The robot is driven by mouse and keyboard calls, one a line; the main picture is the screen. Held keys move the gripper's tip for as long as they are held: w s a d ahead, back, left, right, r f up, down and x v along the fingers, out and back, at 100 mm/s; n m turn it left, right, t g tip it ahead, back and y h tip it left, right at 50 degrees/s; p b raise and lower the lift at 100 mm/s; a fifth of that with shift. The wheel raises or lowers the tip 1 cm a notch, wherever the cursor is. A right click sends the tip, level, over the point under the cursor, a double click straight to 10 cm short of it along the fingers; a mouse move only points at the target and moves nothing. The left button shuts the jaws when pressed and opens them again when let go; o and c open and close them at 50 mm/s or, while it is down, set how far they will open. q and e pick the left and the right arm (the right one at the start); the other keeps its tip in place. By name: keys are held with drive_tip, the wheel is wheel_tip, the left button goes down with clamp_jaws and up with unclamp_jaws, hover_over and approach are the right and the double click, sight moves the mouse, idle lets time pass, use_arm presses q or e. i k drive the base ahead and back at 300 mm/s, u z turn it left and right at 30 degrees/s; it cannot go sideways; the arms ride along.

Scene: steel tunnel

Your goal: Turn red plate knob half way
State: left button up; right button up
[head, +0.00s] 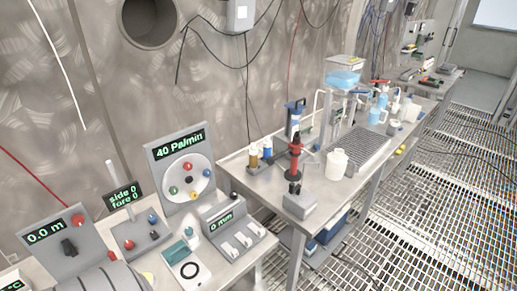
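A grey upright panel with a green "40 Pa/min" readout (180,145) stands on the near bench against the wall. It carries a pale round plate (203,184) with several small coloured knobs. A red knob (187,166) is at the top of the plate, and a green knob (173,190) and a yellow knob (194,195) are lower. A dark knob (188,180) sits in the middle. The red knob is too small for me to tell its angle. Neither of my grippers shows in the head view.
Left of the panel stand a "side 0 / fore 0" box (150,238) and a "0.0 m" box (48,250). A "0 mm" switch box (232,238) is in front. The second bench holds a red-and-black tool (295,160) and a white jug (337,164). Grating floor (430,215) lies right.

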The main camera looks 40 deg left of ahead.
sight(187, 166)
drive_tip(key=z, duration=0.2)
drive_tip(key=i, duration=1.45)
drive_tip(key=u, duration=2.15)
